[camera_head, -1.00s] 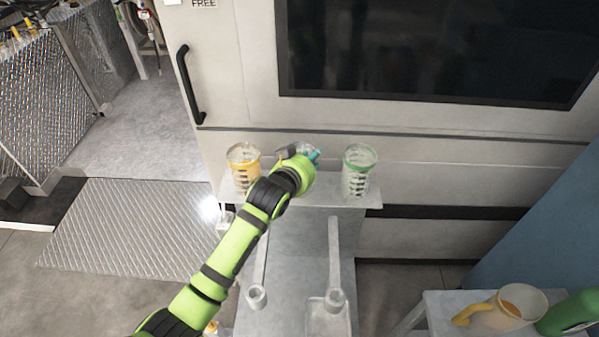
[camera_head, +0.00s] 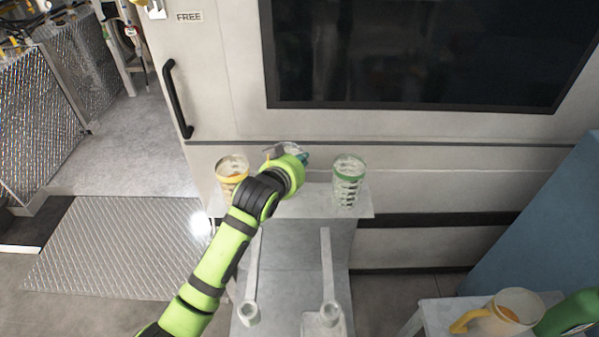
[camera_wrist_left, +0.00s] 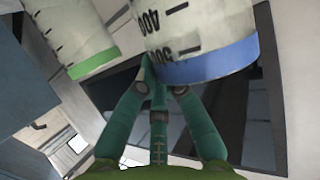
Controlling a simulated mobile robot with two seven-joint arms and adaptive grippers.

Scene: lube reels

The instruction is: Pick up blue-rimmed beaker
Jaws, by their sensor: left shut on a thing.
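The blue-rimmed beaker (camera_wrist_left: 200,35) is clear with dark graduation marks and a blue band at one end. It fills the upper middle of the left wrist view. In the head view only a small part of it (camera_head: 289,147) shows behind my left gripper (camera_head: 297,158). The teal fingers of my left gripper (camera_wrist_left: 160,80) are shut on the beaker near its blue band. In the head view the gripper hides the beaker's lower part, so its height above the shelf is hard to tell. My right gripper is not in view.
A yellow-banded beaker (camera_head: 232,171) stands to the left and a green-banded beaker (camera_head: 348,183) to the right on the narrow shelf (camera_head: 325,207). A large machine front (camera_head: 430,145) is close behind. A yellow-handled jug (camera_head: 505,312) and green bottle (camera_head: 572,315) are at lower right.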

